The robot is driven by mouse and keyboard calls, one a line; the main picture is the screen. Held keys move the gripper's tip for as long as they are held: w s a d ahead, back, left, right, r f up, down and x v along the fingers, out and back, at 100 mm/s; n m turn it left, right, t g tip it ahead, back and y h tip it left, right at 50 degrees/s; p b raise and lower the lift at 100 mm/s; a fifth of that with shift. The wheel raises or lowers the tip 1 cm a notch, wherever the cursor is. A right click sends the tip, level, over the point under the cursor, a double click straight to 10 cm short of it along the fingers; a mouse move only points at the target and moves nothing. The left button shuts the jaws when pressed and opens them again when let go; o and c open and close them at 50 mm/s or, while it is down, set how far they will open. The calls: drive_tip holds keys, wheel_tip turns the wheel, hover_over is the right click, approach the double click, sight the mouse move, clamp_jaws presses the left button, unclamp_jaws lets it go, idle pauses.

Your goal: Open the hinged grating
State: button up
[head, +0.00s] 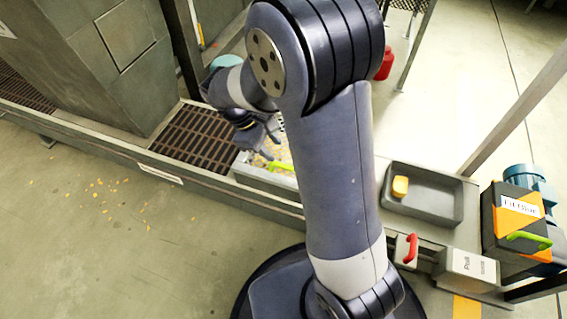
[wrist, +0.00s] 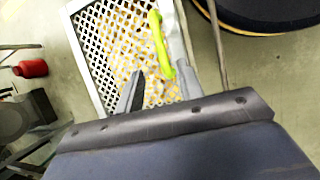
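The hinged grating (wrist: 112,45) is a pale perforated panel with a light frame, lying closed over a tray as far as I can tell. Yellowish flakes show through its holes. A bright green handle (wrist: 159,42) is fixed near its right side in the wrist view; the handle also shows in the head view (head: 281,166). My gripper (wrist: 161,72) is open, with one finger on each side of the handle's near end in the picture. I cannot tell whether either finger touches it. In the head view my gripper (head: 271,146) is just above the grating, partly hidden by my arm.
A brown slatted grate (head: 196,137) lies left of the tray, beside a large grey machine housing (head: 97,60). At right are a grey tray (head: 428,200) holding a yellow block (head: 400,186), a red handle (head: 411,248) and a black-orange box (head: 515,225). Open floor lies in front.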

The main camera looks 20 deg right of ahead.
sight(285, 167)
drive_tip(key=b+x, duration=0.3)
drive_tip(key=x, duration=0.6)
drive_tip(key=shift+c, duration=0.4)
clamp_jaws()
